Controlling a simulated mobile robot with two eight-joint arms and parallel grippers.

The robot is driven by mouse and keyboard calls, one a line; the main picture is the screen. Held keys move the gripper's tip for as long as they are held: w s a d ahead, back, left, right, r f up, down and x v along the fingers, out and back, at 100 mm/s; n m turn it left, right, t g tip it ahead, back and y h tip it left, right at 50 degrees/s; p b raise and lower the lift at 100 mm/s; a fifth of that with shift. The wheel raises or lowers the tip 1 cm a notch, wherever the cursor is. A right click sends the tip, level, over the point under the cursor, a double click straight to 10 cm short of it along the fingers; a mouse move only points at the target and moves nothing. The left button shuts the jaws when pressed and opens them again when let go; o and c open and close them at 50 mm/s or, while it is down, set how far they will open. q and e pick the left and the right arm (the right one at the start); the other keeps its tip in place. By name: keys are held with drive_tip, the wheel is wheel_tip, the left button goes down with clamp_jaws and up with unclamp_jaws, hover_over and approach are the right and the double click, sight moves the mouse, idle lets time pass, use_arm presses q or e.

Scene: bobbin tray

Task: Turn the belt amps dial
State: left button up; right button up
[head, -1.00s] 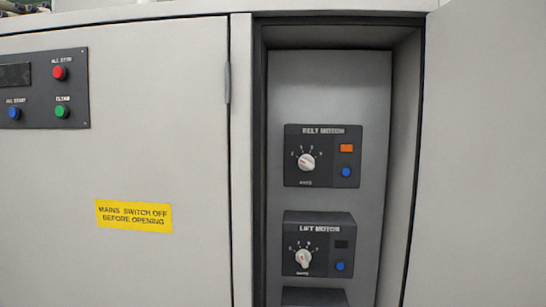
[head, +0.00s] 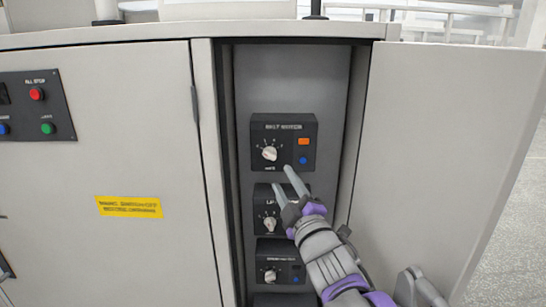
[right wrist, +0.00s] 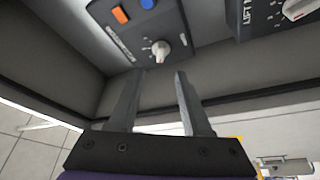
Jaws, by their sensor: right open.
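The belt motor box (head: 308,130) is a dark panel in the open cabinet bay. Its white belt amps dial (head: 269,153) sits at its left, beside an orange lamp (head: 303,141) and a blue button (head: 303,160). My right gripper (head: 284,178) is open and empty, below and right of the dial, its fingers partly covering the lift motor box. In the right wrist view, the dial (right wrist: 160,50) appears beyond and between the spread fingertips (right wrist: 156,76), apart from them. My left gripper is not in view.
The lift motor box (head: 262,197) with its own dial (head: 269,223) is directly below, and a third box (head: 283,249) sits under it. The open door (head: 440,150) stands to the right; the bay's side walls are close on both sides.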

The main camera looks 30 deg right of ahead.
sight(270, 157)
drive_tip(key=x, duration=0.8)
drive_tip(key=shift+w+p, duration=0.35)
drive_tip(key=shift+w, duration=0.05)
clamp_jaws()
